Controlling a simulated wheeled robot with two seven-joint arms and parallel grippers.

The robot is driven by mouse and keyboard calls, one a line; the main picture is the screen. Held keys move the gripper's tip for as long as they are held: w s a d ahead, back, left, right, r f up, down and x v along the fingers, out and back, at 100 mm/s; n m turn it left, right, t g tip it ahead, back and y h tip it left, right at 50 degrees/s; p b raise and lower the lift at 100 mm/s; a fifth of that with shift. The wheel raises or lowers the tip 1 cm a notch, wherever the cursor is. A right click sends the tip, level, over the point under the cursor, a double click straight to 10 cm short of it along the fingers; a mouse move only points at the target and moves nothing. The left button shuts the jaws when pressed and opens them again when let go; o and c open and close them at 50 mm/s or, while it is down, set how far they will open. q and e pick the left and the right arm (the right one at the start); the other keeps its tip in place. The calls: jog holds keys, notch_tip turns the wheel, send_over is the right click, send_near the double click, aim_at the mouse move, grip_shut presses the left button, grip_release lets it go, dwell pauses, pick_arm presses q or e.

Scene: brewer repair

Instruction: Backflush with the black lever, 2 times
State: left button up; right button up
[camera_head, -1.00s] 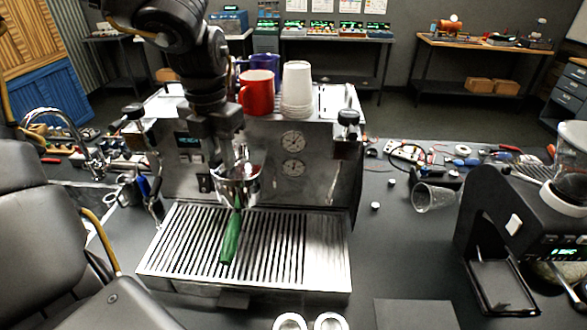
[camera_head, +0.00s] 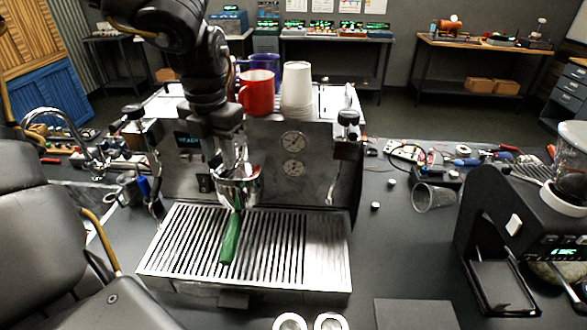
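The espresso machine (camera_head: 320,185) stands on the dark bench, with a slatted drip tray (camera_head: 310,255) at its front. A chrome portafilter (camera_head: 240,192) sits at the group head, its green handle (camera_head: 230,238) pointing toward me. My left gripper (camera_head: 230,165) points down at the group head, just above and behind the portafilter. I cannot make out the black lever; my gripper and wrist cover that area. Whether the fingers are open or shut is not clear. My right gripper is not in view.
A red mug (camera_head: 257,92), a blue mug (camera_head: 265,64) and stacked pale cups (camera_head: 297,88) stand on the machine's top, close to my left wrist. A black grinder (camera_head: 510,215) is at right. A clear cup (camera_head: 432,198) lies tipped on the bench.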

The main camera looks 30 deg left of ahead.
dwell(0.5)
pick_arm(q)
jog(key=shift+w+d+n, duration=0.25)
jog(key=shift+d+n, duration=0.4)
jog(key=shift+n, duration=0.35)
jog(key=shift+w+d+n, duration=0.25)
jog(key=shift+d+n, duration=0.35)
jog(key=shift+n, duration=0.4)
jog(key=shift+w+d+n, duration=0.4)
jog(key=shift+d+n, duration=0.05)
jog(key=shift+n, duration=0.45)
jog(key=shift+w+d+n, duration=0.4)
jog(key=shift+d+n, duration=0.05)
jog(key=shift+n, duration=0.45)
jog(key=o, duration=0.4)
jog(key=shift+r, duration=3.5)
